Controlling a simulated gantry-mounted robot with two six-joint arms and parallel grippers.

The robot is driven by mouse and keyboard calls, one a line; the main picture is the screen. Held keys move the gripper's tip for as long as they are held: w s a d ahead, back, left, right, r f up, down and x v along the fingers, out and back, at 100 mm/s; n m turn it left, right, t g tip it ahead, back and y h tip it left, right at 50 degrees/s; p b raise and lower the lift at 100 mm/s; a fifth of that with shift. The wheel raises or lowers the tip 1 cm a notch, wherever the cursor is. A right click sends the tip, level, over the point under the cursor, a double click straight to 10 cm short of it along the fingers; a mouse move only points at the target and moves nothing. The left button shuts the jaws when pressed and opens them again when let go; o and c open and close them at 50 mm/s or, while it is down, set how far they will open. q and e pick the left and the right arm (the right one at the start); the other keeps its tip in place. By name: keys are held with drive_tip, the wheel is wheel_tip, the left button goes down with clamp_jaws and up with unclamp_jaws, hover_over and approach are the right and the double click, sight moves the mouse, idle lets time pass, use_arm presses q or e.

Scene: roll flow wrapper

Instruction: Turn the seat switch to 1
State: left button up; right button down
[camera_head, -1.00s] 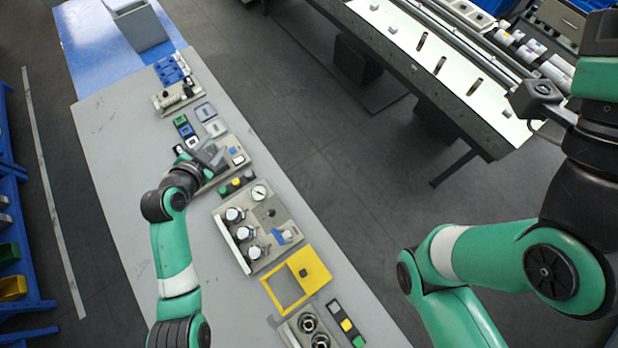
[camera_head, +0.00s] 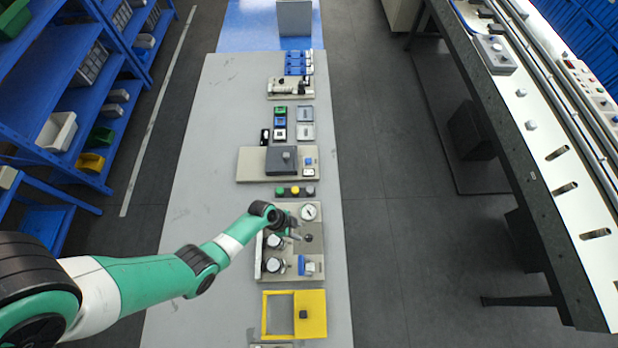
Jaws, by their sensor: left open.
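The beige gauge panel (camera_head: 312,268) lies on the long grey bench, with a round white gauge (camera_head: 309,212), silver-and-black round knobs (camera_head: 273,265), a small dark knob (camera_head: 309,238) and a blue-handled part (camera_head: 302,265). My left gripper (camera_head: 297,234) is open over the upper part of this panel, between the round knobs and the small dark knob. Its fingers are small and partly hidden by the wrist, and I cannot tell whether they touch anything. I cannot read any label naming the seat switch or its position. My right gripper is out of view.
A beige plate with a dark grey box (camera_head: 281,160) and a row of push buttons (camera_head: 294,191) lie beyond the panel. A yellow frame (camera_head: 313,315) lies nearer. A machine table (camera_head: 560,212) stands to the right across a dark floor. Bare bench (camera_head: 203,150) is at the left.

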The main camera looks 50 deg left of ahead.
sight(310, 237)
use_arm(q)
drive_tip(key=b+x, duration=0.6)
drive_tip(key=x, duration=0.4)
drive_tip(key=shift+w+f+b, duration=0.1)
drive_tip(key=shift+b, duration=0.2)
drive_tip(key=shift+c, duration=0.2)
clamp_jaws()
